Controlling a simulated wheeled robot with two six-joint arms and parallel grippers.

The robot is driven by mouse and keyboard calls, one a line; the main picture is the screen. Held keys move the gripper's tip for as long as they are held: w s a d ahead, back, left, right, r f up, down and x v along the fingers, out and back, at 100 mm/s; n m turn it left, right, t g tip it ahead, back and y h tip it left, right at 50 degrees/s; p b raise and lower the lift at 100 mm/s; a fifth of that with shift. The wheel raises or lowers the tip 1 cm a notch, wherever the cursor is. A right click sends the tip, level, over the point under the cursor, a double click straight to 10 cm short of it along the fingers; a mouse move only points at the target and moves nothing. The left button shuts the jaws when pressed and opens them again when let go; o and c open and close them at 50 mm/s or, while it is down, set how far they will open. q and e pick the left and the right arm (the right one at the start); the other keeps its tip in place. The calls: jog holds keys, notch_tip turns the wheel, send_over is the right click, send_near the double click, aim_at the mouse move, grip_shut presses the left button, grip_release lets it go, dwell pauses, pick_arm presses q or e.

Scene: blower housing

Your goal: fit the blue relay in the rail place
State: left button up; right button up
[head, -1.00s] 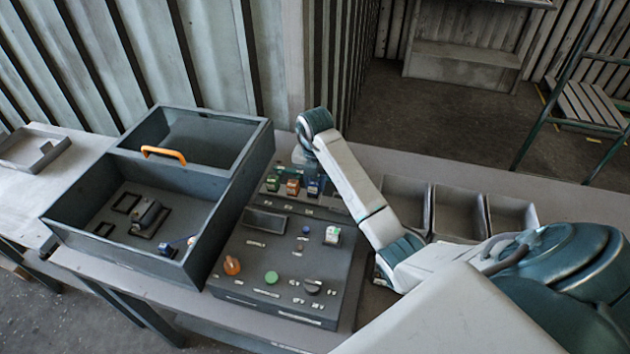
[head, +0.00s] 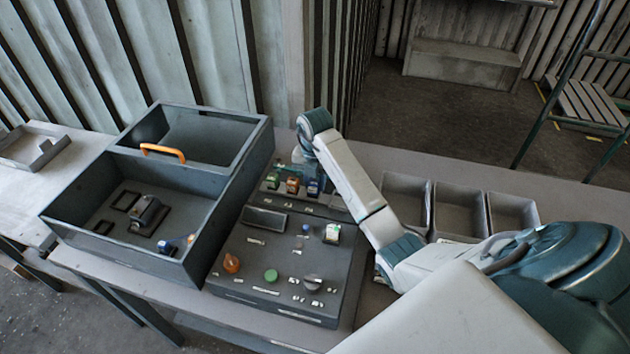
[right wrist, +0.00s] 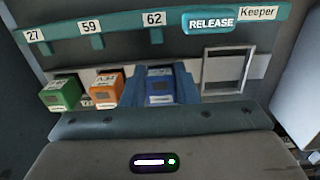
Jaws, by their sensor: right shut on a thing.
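The blue relay (right wrist: 160,88) stands in the row under the label 62 in the right wrist view. It also shows in the head view (head: 313,187). My right gripper (right wrist: 160,95) is shut on it, with a blue-teal finger on each side. A green relay (right wrist: 62,93) and an orange relay (right wrist: 104,90) stand to its left along the rail (right wrist: 75,47), under 27 and 59. The fingers hide the relay's sides and its lower end, so I cannot tell whether it is fully seated. My left gripper is not in view.
An empty white frame (right wrist: 228,68) and a RELEASE plate (right wrist: 209,22) are right of the relay. The sloped panel (head: 230,275) bears several knobs. A grey box (head: 215,215) with an orange handle (head: 163,152) stands left; open bins (head: 460,212) stand right.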

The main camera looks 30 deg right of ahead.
jog(key=shift+r+p, duration=1.7)
jog(key=shift+r, duration=0.75)
